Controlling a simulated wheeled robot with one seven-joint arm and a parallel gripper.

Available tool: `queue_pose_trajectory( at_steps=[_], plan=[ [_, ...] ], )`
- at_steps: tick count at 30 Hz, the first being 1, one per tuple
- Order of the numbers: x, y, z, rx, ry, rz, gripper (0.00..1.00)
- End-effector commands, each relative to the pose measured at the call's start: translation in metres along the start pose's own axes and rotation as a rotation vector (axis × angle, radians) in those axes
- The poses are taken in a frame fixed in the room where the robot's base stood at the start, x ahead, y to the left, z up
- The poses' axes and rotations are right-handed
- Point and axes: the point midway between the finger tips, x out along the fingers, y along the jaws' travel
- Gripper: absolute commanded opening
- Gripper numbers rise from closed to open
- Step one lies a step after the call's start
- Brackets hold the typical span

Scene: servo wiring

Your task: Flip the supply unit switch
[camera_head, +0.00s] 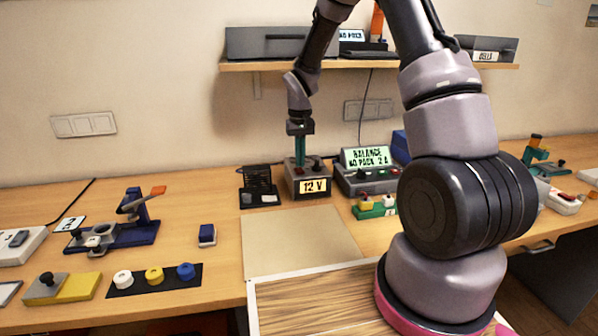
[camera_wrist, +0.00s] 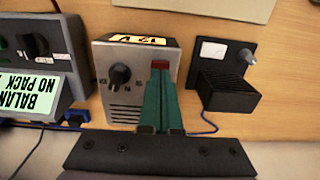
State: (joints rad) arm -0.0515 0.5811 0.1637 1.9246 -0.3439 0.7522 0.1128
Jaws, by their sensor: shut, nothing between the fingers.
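The supply unit (camera_head: 311,188) is a grey box with a lit "12 V" label, standing at the back of the bench. In the wrist view the supply unit (camera_wrist: 124,114) shows a black rotary knob (camera_wrist: 120,75), vent slots and a small red switch (camera_wrist: 160,65). My gripper (camera_head: 300,164) points down over the unit with its green fingers together and nothing between them. In the wrist view my gripper's fingertips (camera_wrist: 160,75) overlap the switch's near edge. I cannot tell whether they touch it, nor which way the switch is set.
A charger (camera_head: 368,176) reading "BALANCE NO PACK 2 A" stands close on the right. A black finned block (camera_head: 257,184) stands on the left, with a blue cable near it in the wrist view. A shelf (camera_head: 270,66) hangs behind. A beige mat (camera_head: 297,242) lies clear in front.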

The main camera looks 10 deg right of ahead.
Motion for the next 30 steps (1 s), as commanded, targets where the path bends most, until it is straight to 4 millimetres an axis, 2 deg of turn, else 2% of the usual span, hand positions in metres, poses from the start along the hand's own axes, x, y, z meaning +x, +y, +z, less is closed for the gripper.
queue_pose_trajectory(
  at_steps=[30],
  plan=[
    [0.013,0.0,0.0,0.0,0.0,0.0,0.0]
  ],
)
